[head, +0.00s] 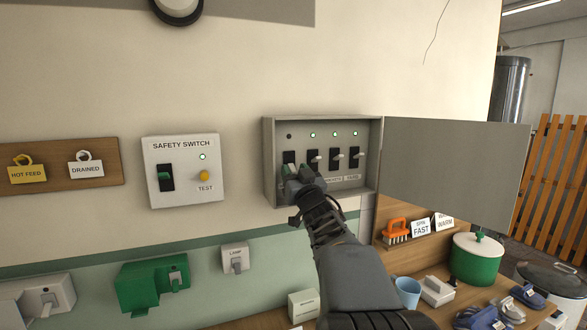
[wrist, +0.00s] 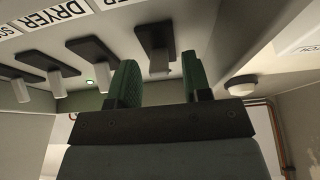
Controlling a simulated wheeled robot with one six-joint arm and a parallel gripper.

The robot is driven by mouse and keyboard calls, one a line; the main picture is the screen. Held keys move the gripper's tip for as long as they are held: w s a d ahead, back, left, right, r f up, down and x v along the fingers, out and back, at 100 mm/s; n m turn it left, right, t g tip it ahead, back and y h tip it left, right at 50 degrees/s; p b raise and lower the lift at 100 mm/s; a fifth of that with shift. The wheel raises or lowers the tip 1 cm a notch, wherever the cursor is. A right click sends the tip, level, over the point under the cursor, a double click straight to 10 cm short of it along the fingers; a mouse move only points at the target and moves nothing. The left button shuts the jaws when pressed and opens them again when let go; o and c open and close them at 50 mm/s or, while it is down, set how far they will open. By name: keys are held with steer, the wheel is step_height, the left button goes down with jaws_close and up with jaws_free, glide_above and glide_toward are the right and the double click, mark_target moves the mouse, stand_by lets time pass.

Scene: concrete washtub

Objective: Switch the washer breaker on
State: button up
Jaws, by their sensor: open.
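The breaker box (head: 268,150) hangs open on the wall with a row of several black breakers. The leftmost breaker (head: 289,157) has a dark lamp (head: 289,136) above it; the other lamps are lit green. Its label is hidden by my gripper (head: 301,174), which is at this breaker's lower part. In the wrist view the row appears inverted. The neighbouring label reads DRYER (wrist: 67,14).
The box's grey door (head: 455,170) stands open to the right. A safety switch panel (head: 184,170) with a lit green lamp is on the wall to the left. Below right, a shelf holds a green canister (head: 477,260) and a blue mug (head: 407,291).

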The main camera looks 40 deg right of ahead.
steer(key=shift+w+d+r, duration=0.1)
steer(key=shift+w+r, duration=0.05)
steer(key=shift+w, duration=0.15)
jaws_close()
stand_by(0.4)
